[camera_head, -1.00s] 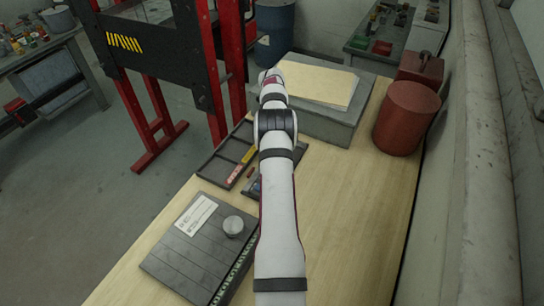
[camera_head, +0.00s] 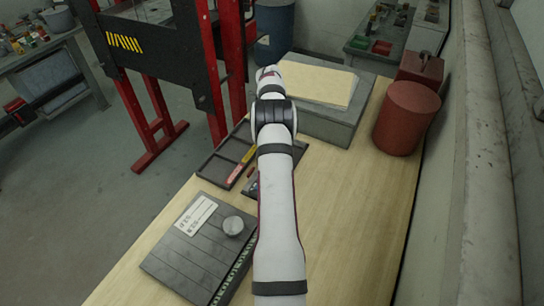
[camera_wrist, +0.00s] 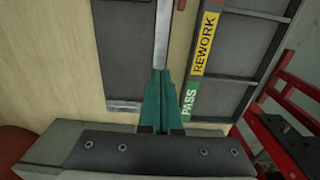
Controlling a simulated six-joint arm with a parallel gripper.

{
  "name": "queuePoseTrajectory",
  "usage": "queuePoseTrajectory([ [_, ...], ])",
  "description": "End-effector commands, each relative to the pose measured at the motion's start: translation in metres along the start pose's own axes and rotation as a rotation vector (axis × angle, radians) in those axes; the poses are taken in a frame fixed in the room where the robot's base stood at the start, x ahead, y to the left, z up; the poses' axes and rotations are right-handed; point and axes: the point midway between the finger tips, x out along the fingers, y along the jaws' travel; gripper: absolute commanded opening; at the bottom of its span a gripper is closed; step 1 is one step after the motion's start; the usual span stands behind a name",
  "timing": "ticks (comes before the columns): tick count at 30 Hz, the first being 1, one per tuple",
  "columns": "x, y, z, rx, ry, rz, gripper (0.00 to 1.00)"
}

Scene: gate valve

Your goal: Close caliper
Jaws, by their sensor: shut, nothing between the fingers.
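My gripper (camera_wrist: 163,74) shows in the wrist view as two teal fingers, shut together with nothing between them. In the head view it is hidden behind my arm. The fingertips are over the right edge of a dark flat tray (camera_wrist: 122,50) in the wrist view. A pale metal strip (camera_wrist: 162,35) runs up from the fingertips along that edge. I cannot tell if it is part of the caliper or the tray's rim. No caliper jaws can be made out. The tray shows partly in the head view (camera_head: 250,188), mostly covered by my arm.
A divided tray (camera_head: 222,165) holds a tag strip marked REWORK and PASS (camera_wrist: 204,40). A dark slatted plate (camera_head: 180,255) with a label and a round metal knob (camera_head: 233,226) lies nearer. A grey block (camera_head: 330,125) and red cylinder (camera_head: 405,118) stand behind. The table's right side is clear.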

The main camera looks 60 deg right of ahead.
Motion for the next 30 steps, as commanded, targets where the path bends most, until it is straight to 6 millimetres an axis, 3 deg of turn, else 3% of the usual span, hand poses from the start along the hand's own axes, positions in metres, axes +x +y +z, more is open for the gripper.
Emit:
queuePoseTrajectory([
  [16, -0.061, 0.0, -0.001, 0.0, 0.002, -0.001, 0.0],
  [30, -0.066, 0.0, 0.0, 0.0, 0.001, 0.0, 0.0],
])
